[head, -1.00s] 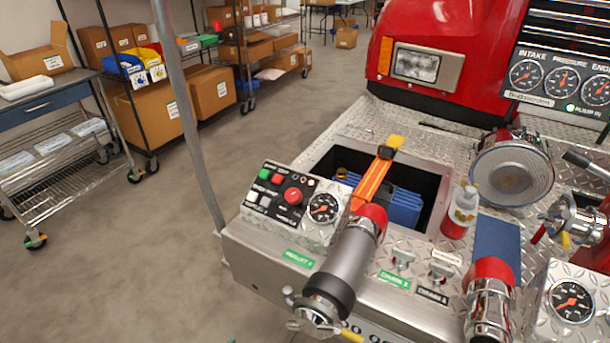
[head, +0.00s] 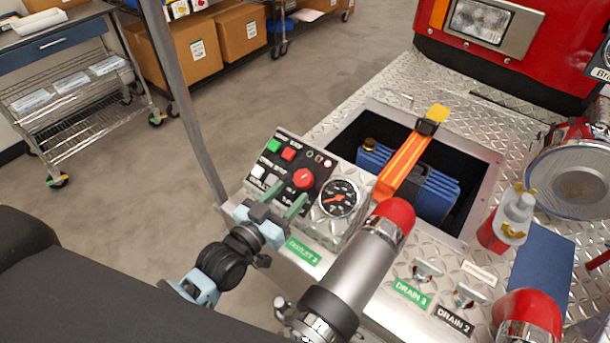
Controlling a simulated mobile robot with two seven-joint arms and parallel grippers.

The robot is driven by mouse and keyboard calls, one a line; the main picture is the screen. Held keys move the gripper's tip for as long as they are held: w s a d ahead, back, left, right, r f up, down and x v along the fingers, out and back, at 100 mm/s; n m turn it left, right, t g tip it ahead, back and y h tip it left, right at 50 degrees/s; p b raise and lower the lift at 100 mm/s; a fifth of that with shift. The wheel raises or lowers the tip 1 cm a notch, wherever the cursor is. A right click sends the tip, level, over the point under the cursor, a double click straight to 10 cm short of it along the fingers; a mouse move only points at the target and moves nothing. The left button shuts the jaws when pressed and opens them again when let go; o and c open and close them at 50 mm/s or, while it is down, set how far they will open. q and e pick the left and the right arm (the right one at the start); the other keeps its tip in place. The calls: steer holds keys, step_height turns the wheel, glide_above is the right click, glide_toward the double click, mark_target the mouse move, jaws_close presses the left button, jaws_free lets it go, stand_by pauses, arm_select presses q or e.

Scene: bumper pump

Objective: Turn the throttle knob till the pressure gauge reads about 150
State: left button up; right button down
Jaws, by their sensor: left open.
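The red throttle knob (head: 303,178) sits on the black control panel (head: 283,180) at the front corner of the bumper. The round pressure gauge (head: 338,198), with a dark face and an orange needle, is just right of it; its numbers are too small to read. My left gripper (head: 278,195) is over the lower edge of the panel, its green fingers apart and pointing up toward the buttons and knob. It is open and empty, and the knob is beyond the fingertips, not between them. My right gripper is not in view.
An orange strap (head: 408,155) crosses an open well holding a blue case (head: 437,195). A grey pole (head: 180,90) rises left of the panel. Drain handles (head: 425,272) lie at the right.

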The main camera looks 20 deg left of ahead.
mark_target(299, 186)
arm_select(q)
steer(key=x, duration=0.6)
steer(key=shift+w, duration=0.4)
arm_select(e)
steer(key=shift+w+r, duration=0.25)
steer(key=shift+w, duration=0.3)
arm_select(q)
steer(key=c, duration=0.7)
steer(key=shift+d+r+n+y+p, duration=0.1)
steer(key=shift+r+n+y+p, duration=0.15)
steer(key=shift+n+y+p, duration=0.65)
steer(key=shift+p, duration=0.05)
steer(key=shift+f+n+t+y, duration=0.15)
steer(key=shift+n+t+y, duration=0.15)
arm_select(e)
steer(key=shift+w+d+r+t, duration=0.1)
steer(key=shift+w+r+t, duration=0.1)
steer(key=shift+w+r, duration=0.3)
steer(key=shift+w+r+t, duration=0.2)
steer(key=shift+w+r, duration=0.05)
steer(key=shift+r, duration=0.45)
arm_select(q)
steer(key=shift+f, duration=0.1)
steer(key=o, duration=0.7)
